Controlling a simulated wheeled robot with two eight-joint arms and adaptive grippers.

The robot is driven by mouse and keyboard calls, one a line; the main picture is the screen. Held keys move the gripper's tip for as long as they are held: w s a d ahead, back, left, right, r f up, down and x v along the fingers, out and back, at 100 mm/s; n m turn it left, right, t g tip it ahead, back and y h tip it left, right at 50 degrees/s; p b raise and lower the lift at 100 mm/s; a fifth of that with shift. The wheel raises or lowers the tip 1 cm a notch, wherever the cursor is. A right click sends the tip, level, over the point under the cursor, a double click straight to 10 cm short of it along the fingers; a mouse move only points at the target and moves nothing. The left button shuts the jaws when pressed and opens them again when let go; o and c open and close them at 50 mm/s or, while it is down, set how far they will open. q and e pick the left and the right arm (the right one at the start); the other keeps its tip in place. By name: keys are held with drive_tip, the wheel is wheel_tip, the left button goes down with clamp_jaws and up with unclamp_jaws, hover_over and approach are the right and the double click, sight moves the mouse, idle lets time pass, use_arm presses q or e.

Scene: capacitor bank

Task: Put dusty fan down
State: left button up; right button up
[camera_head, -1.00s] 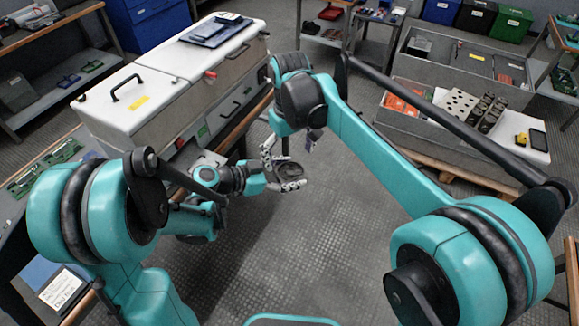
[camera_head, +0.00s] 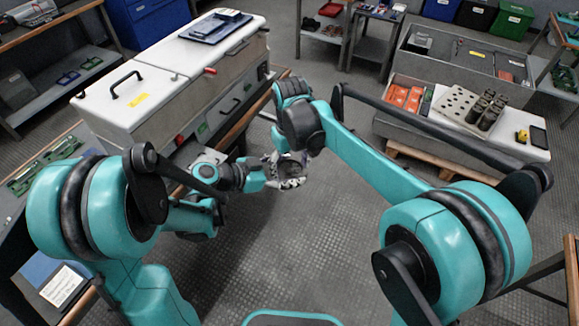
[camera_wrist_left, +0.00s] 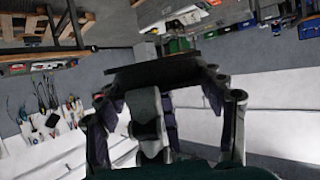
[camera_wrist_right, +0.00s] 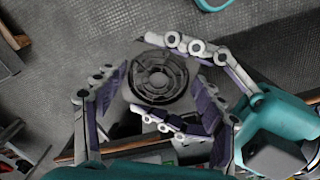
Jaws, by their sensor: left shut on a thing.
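The dusty fan (camera_wrist_right: 158,80) is a square grey unit with a round dark grille. In the head view it is small and dark at the fingers of my left gripper (camera_head: 285,172). My left gripper is shut on it and holds it in the air above the floor; its arm comes in from the right in the right wrist view. In the head view the right fingers are mostly hidden behind the forearm.
A long white-topped cabinet (camera_head: 150,100) with black handles stands close on the left. The floor (camera_head: 300,240) between my arms is clear.

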use_arm(q)
drive_tip(key=o, duration=1.3)
drive_tip(key=shift+d, duration=0.1)
drive_tip(key=shift+c, duration=0.2)
